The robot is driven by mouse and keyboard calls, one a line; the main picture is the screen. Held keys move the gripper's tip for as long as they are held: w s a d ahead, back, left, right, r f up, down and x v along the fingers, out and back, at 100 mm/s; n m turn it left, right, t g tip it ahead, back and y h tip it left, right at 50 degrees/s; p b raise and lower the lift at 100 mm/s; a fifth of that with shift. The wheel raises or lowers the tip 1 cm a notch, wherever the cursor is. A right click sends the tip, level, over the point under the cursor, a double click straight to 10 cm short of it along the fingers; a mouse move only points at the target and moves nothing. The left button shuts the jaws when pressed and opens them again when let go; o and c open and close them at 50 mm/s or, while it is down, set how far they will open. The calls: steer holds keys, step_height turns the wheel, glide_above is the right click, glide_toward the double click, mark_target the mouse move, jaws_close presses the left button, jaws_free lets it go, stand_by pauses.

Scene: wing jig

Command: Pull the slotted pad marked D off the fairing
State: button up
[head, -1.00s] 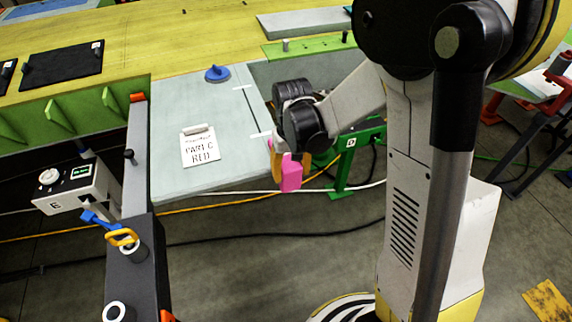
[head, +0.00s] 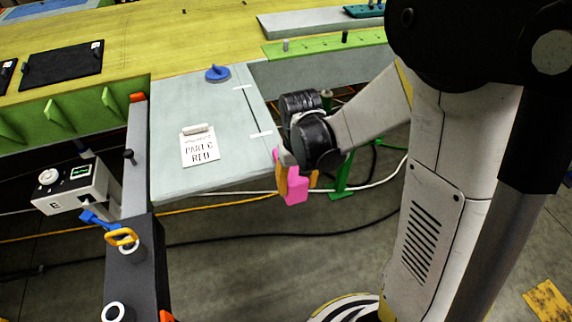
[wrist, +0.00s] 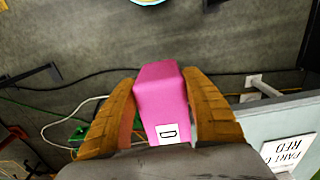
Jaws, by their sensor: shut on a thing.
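The pink pad marked D (wrist: 162,92) is between the two orange-brown fingers of my gripper (wrist: 160,80), which is shut on it. Its white D label faces the wrist camera. In the head view the pad (head: 295,191) hangs from my gripper (head: 297,178), just off the right edge of the pale blue-grey fairing panel (head: 200,105). In the wrist view the panel (wrist: 258,124) lies to the right, beyond the right finger, and floor shows behind the pad. The pad looks apart from the panel edge. Its slot is not clearly visible.
A sign (head: 200,147) and a blue knob (head: 217,73) are on the panel. A green stand (head: 340,180) is close behind my gripper. Cables (head: 230,238) run across the floor. A grey box marked E (head: 72,187) stands left. Floor below the pad is open.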

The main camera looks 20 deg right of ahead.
steer(key=shift+s, duration=1.75)
